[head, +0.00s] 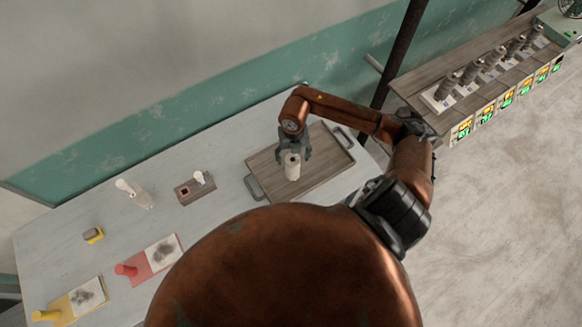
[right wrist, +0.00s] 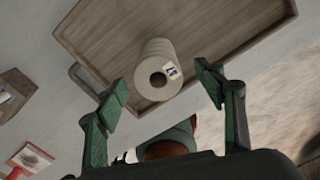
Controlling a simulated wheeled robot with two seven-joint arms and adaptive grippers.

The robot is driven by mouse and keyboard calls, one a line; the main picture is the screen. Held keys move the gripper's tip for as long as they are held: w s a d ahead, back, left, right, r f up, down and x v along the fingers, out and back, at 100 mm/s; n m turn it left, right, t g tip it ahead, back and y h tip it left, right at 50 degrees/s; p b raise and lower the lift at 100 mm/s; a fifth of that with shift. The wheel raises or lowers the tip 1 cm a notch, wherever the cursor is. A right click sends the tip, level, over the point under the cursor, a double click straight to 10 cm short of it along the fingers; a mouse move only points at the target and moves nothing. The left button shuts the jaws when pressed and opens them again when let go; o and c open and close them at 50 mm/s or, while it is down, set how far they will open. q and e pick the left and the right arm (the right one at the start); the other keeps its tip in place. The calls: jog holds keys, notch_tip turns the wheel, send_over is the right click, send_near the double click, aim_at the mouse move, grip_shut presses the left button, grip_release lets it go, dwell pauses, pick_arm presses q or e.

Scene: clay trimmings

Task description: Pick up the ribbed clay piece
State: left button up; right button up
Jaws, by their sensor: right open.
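The ribbed clay piece (head: 292,170) is a pale cream, hollow cylinder standing on the brown wooden tray (head: 325,177). My right gripper (head: 293,150) is at the piece in the head view. In the right wrist view its two green fingers (right wrist: 163,92) are spread wide, with the end of the piece between and just beyond their tips. Nothing is gripped. My left gripper is out of view.
A small wooden block with a white item (head: 195,188) stands left of the tray. A white bottle-like object (head: 134,193), a yellow-based block (head: 93,236), a red board (head: 152,261) and a yellow board (head: 80,301) lie further left. A shelf (head: 450,75) with several dark upright pieces is at right.

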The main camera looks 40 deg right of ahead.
jog(key=shift+a+f, duration=0.1)
jog(key=shift+f, duration=0.6)
jog(key=shift+w+f+p, duration=0.1)
jog(key=shift+f+p, duration=0.2)
jog(key=shift+f, duration=0.15)
notch_tip(320, 180, down, 4)
jog(key=shift+f+p, duration=0.15)
jog(key=shift+p, duration=0.5)
jog(key=shift+f, duration=0.6)
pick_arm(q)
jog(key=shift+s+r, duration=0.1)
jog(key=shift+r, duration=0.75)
pick_arm(e)
jog(key=shift+c, duration=0.6)
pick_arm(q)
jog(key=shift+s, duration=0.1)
pick_arm(e)
grip_shut()
jog(key=shift+r, duration=0.1)
